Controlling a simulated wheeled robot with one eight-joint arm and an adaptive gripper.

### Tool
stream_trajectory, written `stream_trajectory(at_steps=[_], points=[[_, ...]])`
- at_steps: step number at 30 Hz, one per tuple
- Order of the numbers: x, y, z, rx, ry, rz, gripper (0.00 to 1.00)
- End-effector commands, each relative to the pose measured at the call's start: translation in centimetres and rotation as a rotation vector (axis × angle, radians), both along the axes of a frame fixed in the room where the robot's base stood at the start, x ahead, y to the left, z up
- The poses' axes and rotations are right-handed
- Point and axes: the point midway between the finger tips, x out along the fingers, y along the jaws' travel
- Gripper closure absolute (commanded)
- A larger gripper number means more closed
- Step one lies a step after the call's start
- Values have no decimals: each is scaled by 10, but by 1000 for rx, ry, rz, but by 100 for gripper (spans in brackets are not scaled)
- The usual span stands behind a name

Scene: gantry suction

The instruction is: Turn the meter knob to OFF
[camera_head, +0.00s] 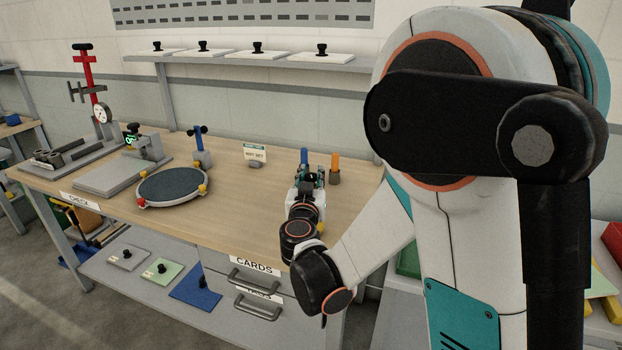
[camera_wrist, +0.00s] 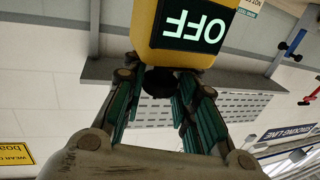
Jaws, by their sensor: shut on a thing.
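The yellow meter (camera_wrist: 192,22) is at the top of the wrist view, upside down. Its lit green screen (camera_wrist: 195,28) reads OFF. The dark knob (camera_wrist: 160,82) is just below the meter in that view, between my fingers and partly hidden by them. My gripper (camera_wrist: 160,92) is shut on the knob, with a teal-padded finger on each side. In the head view my gripper (camera_head: 306,180) is low over the right part of the bench, and the meter is mostly hidden by it there.
On the wooden bench (camera_head: 225,215), a blue post (camera_head: 304,156) and an orange post (camera_head: 335,165) stand close behind my gripper. A small sign (camera_head: 255,153) stands to its left. Further left are a round dark turntable (camera_head: 172,186) and a red stand (camera_head: 88,80). Bench between turntable and gripper is clear.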

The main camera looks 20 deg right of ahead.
Motion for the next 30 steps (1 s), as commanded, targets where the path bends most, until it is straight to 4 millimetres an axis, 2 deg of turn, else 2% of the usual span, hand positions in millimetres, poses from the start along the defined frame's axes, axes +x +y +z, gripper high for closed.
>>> stream_trajectory(at_steps=[30], points=[[1,1,0,0,0,-226,98]])
